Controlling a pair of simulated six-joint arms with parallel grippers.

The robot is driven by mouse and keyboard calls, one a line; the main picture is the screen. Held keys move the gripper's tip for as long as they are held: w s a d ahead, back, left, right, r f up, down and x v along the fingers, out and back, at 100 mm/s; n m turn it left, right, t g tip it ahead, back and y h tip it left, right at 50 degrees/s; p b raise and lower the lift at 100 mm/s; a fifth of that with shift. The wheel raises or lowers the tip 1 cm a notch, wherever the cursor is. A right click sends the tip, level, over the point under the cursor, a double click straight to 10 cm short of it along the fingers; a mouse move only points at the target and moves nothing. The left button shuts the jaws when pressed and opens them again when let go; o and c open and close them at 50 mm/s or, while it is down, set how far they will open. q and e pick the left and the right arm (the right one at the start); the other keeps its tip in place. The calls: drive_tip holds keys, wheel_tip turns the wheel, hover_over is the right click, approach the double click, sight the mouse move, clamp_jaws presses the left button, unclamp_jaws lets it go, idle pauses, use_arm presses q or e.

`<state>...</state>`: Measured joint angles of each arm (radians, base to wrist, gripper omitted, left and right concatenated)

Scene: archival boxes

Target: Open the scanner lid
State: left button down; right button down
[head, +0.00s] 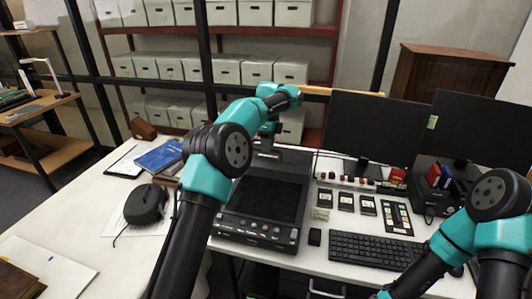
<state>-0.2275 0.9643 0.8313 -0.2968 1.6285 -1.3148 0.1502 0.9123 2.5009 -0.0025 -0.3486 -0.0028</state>
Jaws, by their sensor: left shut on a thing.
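The scanner (243,232) is a dark flat machine on the white desk, with a row of buttons along its front and a dark glassy panel on top. My left arm reaches over its left side. My left gripper (268,138) points down at the scanner's far edge and is shut on what looks like the edge of the scanner lid (284,157). The lid seems to stand raised at the back, but its exact angle is hard to tell, and my arm hides part of it. My right arm enters at the lower right; its gripper is outside the picture.
Two monitors (372,128) stand behind a keyboard (375,250) to the right. Small dark cartridges (346,202) lie right of the scanner. A black mouse-like object (146,204) and blue books (160,157) lie left. Shelved archival boxes (257,70) stand behind.

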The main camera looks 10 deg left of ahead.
use_arm(q)
drive_tip(key=shift+w+a+r, duration=0.1)
drive_tip(key=shift+w+r, duration=0.3)
drive_tip(key=shift+w, duration=0.4)
drive_tip(key=c, duration=1.4)
unclamp_jaws()
drive_tip(key=shift+f, duration=0.15)
drive_tip(key=shift+o, duration=1.3)
drive_tip(key=shift+r, duration=0.2)
drive_tip(key=shift+r, duration=0.15)
